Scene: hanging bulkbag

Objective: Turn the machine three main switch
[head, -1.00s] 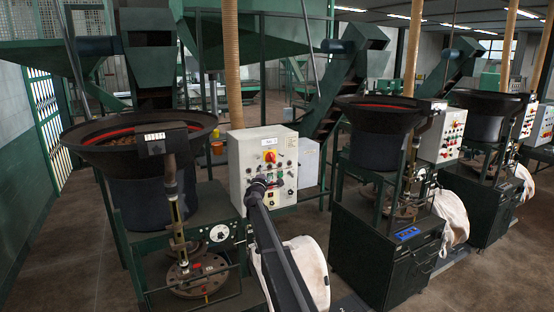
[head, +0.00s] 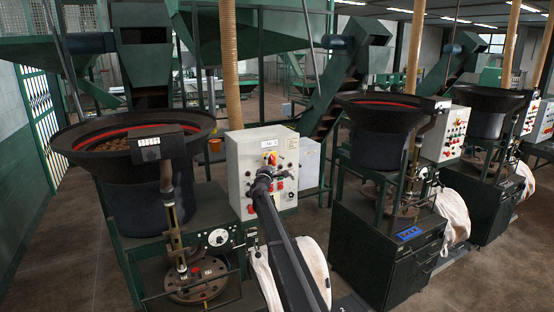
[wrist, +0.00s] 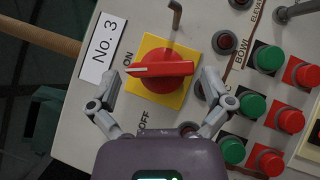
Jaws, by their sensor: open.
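The main switch (wrist: 160,69) is a red rotary handle on a yellow plate, beside a "No. 3" label (wrist: 103,47) in the wrist view. Its handle lies nearly level in that view, with the pale tip at the left by the word ON; OFF is lower down. My gripper (wrist: 161,86) is open, with one finger on each side of the handle; I cannot tell whether they touch it. In the head view the switch (head: 270,158) shows on the front of the white control box (head: 242,170), partly hidden behind my arm and gripper (head: 266,176).
Green and red buttons (wrist: 252,104) fill the panel right of the switch. A metal hook (wrist: 175,14) sticks out above it.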

